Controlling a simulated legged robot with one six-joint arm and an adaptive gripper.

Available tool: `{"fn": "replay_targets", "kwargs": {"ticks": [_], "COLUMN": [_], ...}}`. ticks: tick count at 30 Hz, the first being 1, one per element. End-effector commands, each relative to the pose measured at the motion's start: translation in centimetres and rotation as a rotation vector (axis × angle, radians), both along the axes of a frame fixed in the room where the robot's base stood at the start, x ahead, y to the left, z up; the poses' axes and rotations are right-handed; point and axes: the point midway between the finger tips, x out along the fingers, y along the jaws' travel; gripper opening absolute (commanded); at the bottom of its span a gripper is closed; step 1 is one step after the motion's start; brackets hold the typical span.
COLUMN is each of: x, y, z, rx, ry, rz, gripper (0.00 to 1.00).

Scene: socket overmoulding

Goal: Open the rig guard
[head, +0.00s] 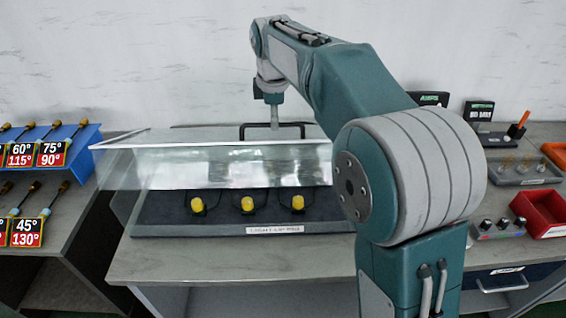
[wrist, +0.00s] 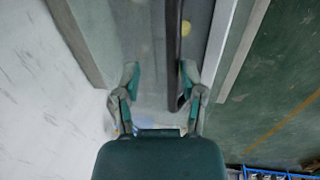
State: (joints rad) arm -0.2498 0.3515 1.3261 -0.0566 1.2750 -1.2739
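The rig guard (head: 230,165) is a clear box-like cover with pale edges over the dark rig base (head: 165,220) in the head view. Three yellow-topped parts (head: 247,204) stand in a row on the base, visible below the guard's front panel. A black handle bar (head: 245,131) shows behind the guard's top edge. My gripper (head: 275,118) points down at this bar, its fingertips small there. In the wrist view my gripper (wrist: 160,82) has its fingers apart. A dark bar (wrist: 174,50) lies between them, close to the right finger; I cannot tell whether they touch.
A blue rack of angle-labelled tools (head: 80,140) stands on the left bench. On the right are a red bin (head: 540,210), a grey tray (head: 522,170) and small dark boxes (head: 479,111). A white wall rises close behind the bench.

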Motion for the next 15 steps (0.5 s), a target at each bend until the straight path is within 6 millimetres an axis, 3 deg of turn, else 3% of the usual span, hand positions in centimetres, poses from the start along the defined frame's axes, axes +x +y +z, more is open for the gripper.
{"fn": "replay_targets", "kwargs": {"ticks": [15], "x": [-4.4], "y": [0.5], "z": [-7.3], "rx": [-0.002], "ry": [0.003], "rz": [0.000], "gripper": [0.51]}}
